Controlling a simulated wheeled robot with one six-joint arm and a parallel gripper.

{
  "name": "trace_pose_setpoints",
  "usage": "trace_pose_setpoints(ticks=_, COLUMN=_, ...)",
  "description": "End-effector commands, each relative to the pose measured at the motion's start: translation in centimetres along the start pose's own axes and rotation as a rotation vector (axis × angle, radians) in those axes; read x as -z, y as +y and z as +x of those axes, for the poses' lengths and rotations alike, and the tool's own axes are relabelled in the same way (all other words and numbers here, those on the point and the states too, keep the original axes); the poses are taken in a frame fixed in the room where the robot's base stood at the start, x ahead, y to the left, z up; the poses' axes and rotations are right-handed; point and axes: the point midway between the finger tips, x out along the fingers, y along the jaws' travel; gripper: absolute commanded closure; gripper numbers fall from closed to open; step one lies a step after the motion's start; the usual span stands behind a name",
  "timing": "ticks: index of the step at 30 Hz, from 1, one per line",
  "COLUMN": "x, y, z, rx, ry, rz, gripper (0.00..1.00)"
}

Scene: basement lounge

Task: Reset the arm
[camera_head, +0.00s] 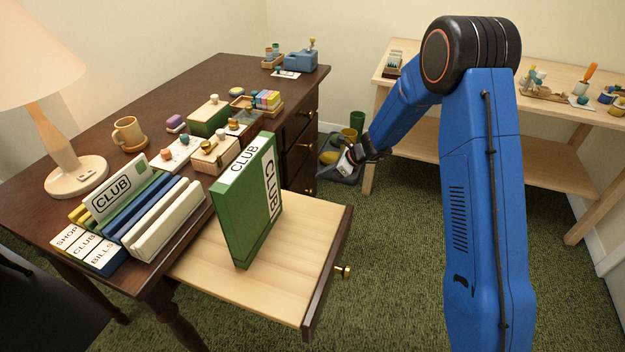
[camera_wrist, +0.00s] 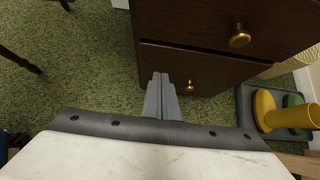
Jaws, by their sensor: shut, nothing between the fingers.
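My blue arm (camera_head: 487,200) rises at the right of the head view and bends down to the left. My gripper (camera_head: 350,160) hangs in the air to the right of the desk's drawer fronts, near the light wooden bench. In the wrist view my gripper (camera_wrist: 160,95) shows its two grey fingers close together, with nothing between them. They point toward the dark drawer fronts (camera_wrist: 190,60) with brass knobs. I cannot tell the exact gap to the desk.
A desk drawer (camera_head: 295,260) stands pulled out, with a green CLUB binder (camera_head: 243,205) upright in it. The desk (camera_head: 90,165) holds a lamp (camera_head: 65,160), files and small items. A light workbench (camera_head: 500,165) stands behind my arm. A grey tray (camera_wrist: 245,105) lies on the green carpet.

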Motion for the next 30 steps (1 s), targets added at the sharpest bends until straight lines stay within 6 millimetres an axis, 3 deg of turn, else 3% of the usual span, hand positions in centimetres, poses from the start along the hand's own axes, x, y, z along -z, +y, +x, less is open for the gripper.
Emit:
trace_pose_setpoints(ticks=4, x=0.0, y=0.0, z=-1.8, rx=0.0, ry=0.0, rz=-0.001, gripper=1.0)
trace_pose_setpoints(ticks=16, x=-0.6, y=0.5, z=-4.1, rx=-0.001, ry=0.002, rz=-0.044, gripper=1.0)
trace_pose_setpoints(ticks=20, x=-1.9, y=1.9, z=-7.2, rx=-0.006, ry=0.011, rz=-0.149, gripper=1.0)
trace_pose_setpoints(ticks=30, x=-4.3, y=7.6, z=-17.2, rx=-0.028, ry=0.064, rz=-0.509, gripper=1.0)
